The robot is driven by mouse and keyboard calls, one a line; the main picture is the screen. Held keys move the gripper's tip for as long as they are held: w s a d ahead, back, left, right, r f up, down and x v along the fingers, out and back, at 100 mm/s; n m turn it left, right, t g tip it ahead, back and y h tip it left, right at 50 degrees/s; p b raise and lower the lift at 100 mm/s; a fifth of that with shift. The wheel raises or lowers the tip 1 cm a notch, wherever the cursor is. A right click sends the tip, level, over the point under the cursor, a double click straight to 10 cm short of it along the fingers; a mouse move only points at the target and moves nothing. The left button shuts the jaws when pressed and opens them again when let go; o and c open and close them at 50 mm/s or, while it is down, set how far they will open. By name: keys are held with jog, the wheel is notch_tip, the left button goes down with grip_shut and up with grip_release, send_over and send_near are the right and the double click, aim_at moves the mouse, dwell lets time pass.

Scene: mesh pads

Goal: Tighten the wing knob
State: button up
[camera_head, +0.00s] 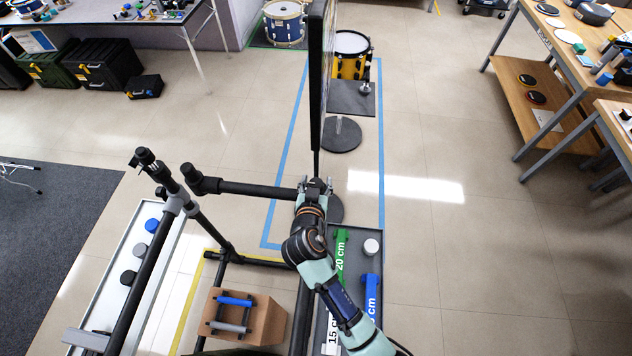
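My gripper (316,185) is at the end of my teal and black arm, at the right end of a horizontal black bar (250,189) of the black pipe rack. A small dark part shows between its fingertips. It is too small to tell whether it is the wing knob, or whether the fingers touch it. The bar's left end has a black clamp (190,172). Another black clamp (145,158) sits at the top of the slanted pipe (152,255). No wing knob can be clearly made out on either clamp.
A tall thin dark panel (317,90) stands edge-on just beyond my gripper. A grey tray (371,239) with green and blue labelled pieces lies beside my arm. A cardboard box (267,319) sits below the rack. A white tray (129,235) holds round pads. Open floor lies right.

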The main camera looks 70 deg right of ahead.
jog(key=shift+o, duration=0.3)
jog(key=shift+r, duration=0.15)
jog(key=shift+a+r, duration=0.1)
jog(key=shift+a, duration=0.25)
jog(key=v, duration=1.1)
jog(key=shift+s+a, duration=0.1)
jog(key=shift+s, duration=0.05)
